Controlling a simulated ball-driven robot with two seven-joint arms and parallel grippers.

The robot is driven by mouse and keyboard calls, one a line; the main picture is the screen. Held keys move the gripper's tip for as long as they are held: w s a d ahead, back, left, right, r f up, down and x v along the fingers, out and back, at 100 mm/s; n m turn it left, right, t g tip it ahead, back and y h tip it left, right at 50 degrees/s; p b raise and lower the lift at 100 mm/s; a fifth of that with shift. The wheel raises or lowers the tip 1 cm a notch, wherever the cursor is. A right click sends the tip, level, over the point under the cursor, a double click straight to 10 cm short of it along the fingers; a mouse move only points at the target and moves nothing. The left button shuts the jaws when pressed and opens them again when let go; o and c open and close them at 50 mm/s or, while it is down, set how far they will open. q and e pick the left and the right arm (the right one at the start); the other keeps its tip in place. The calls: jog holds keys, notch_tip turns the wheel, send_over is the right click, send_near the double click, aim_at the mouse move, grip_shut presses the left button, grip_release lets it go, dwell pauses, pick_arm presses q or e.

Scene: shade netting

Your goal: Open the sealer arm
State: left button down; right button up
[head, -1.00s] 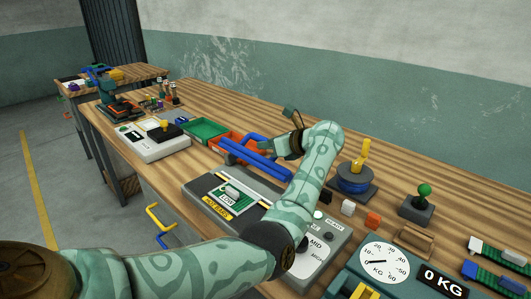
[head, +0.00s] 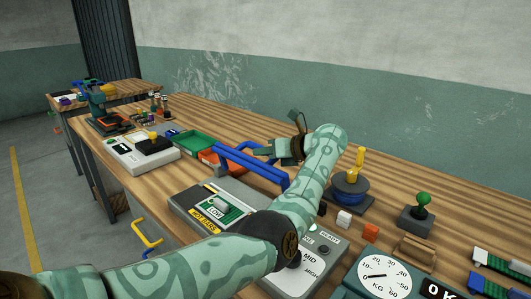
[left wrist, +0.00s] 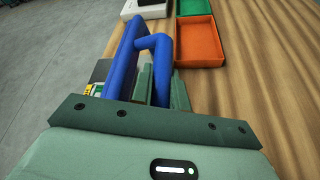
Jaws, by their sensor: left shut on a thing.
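The sealer (head: 180,197) is a dark grey box with a green panel and a yellow "HOT BARS" label, on the workbench. Its blue sealer arm (head: 245,166) stands up off the base, to the base's back right in the head view. My left gripper (head: 285,152) is at the blue arm's handle, reaching over from the right. In the left wrist view, its green fingers (left wrist: 158,85) are shut on the blue handle (left wrist: 152,45). My forearm hides part of the sealer's right side. My right gripper is not in view.
Green and orange trays (head: 192,143) lie just behind the sealer, with a white scale-like device (head: 140,152) to their left. A blue-based yellow lever (head: 352,183), small blocks, a green-knobbed joystick (head: 421,208) and a dial scale (head: 385,275) stand to the right.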

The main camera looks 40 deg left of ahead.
pick_arm(q)
jog(key=c, duration=1.4)
grip_release()
jog(key=shift+o, duration=0.2)
jog(key=b+v, duration=0.1)
jog(key=v, duration=1.5)
jog(key=shift+d, duration=0.15)
